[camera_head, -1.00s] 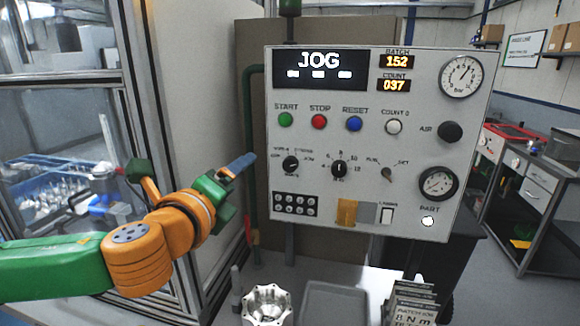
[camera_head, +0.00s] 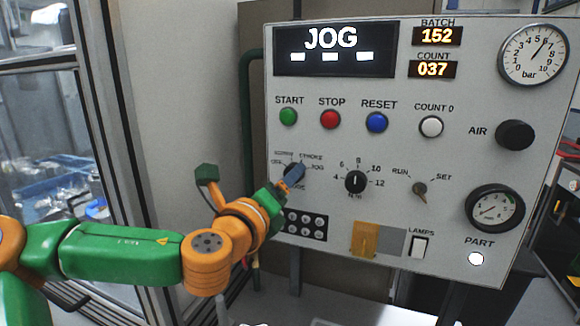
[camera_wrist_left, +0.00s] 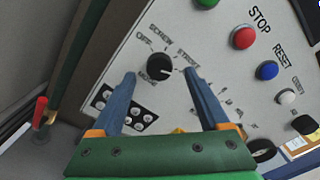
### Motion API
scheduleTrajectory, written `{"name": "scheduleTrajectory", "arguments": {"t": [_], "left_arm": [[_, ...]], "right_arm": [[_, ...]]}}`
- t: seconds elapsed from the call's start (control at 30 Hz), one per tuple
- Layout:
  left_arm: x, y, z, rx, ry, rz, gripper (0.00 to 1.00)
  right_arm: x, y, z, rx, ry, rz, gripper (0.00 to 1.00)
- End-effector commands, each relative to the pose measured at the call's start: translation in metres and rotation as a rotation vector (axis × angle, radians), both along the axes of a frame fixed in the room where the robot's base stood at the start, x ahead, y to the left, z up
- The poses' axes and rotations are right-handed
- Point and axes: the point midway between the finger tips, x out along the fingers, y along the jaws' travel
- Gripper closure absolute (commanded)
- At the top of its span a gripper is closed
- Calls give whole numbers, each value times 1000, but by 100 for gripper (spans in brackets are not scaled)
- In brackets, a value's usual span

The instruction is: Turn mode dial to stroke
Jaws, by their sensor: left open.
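The black mode dial (camera_wrist_left: 160,68) shows in the wrist view among the labels OFF, SCREW, STROKE and MODE. Its pale pointer mark faces right, below STROKE. In the head view the dial (camera_head: 291,171) is partly hidden by my gripper, with STROKE and JOG lettering at its upper right. The display (camera_head: 333,48) reads JOG. My left gripper (camera_wrist_left: 160,74) is open, its blue fingers on either side of the dial in the picture; I cannot tell whether they touch it. It also shows in the head view (camera_head: 290,180). My right gripper is not in view.
A numbered dial (camera_head: 355,181) and the RUN/SET switch (camera_head: 420,189) sit right of the mode dial. Green, red and blue buttons (camera_head: 376,122) are above. A black socket block (camera_head: 306,225) is below. A red-handled lever (camera_wrist_left: 41,110) stands left of the panel.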

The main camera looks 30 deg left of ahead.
Motion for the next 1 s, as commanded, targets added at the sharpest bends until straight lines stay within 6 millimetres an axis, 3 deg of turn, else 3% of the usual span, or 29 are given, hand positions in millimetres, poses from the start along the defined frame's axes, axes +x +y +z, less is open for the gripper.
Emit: {"name": "scheduleTrajectory", "arguments": {"t": [0.2,0.53,0.8,0.83,1.0], "left_arm": [[25,6,-1,3,2,0,22],[29,6,-2,1,-1,-1,22],[29,6,-2,1,0,-1,95],[29,6,-2,1,0,-1,100],[29,7,-2,-7,-2,-1,100]], "right_arm": [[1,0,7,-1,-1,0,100],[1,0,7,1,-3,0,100],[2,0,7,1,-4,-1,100],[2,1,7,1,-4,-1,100],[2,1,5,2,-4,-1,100]]}}
